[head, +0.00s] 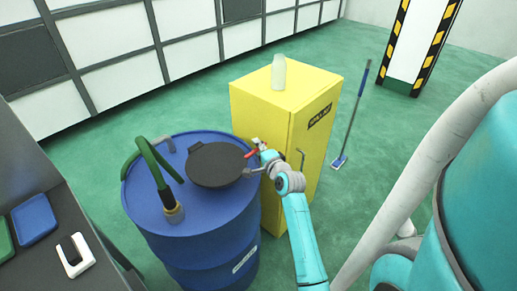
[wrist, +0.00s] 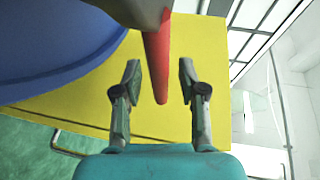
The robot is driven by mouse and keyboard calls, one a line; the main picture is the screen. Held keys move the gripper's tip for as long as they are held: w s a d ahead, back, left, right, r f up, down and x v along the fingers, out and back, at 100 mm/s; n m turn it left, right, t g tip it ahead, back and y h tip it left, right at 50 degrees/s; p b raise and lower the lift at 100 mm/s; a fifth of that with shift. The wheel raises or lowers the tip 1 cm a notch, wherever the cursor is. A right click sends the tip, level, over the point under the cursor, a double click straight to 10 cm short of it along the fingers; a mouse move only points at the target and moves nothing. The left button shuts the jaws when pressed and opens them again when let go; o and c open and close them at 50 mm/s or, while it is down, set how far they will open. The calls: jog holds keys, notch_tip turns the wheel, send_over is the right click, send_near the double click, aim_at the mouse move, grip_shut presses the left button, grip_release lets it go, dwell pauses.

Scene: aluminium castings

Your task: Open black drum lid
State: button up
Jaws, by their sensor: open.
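The black drum lid (head: 216,164) lies flat and closed on top of the blue drum (head: 190,252). A red handle (head: 252,153) sticks out from the lid's right side. My gripper (head: 262,150) is at this handle, over the gap between the drum and the yellow cabinet. In the wrist view the red handle (wrist: 157,60) runs down between the two open fingers of my gripper (wrist: 160,82), with space on both sides. The blue drum's edge (wrist: 50,45) shows at the upper left there. The lid's hinge is hard to make out.
A yellow cabinet (head: 258,112) stands close behind and right of the drum, with a pale bottle (head: 278,72) on top. A green hose (head: 150,160) rises from the drum's left side. A mop (head: 352,112) stands right of the cabinet. Green floor (head: 380,128) is clear beyond.

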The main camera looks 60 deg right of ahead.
grip_shut()
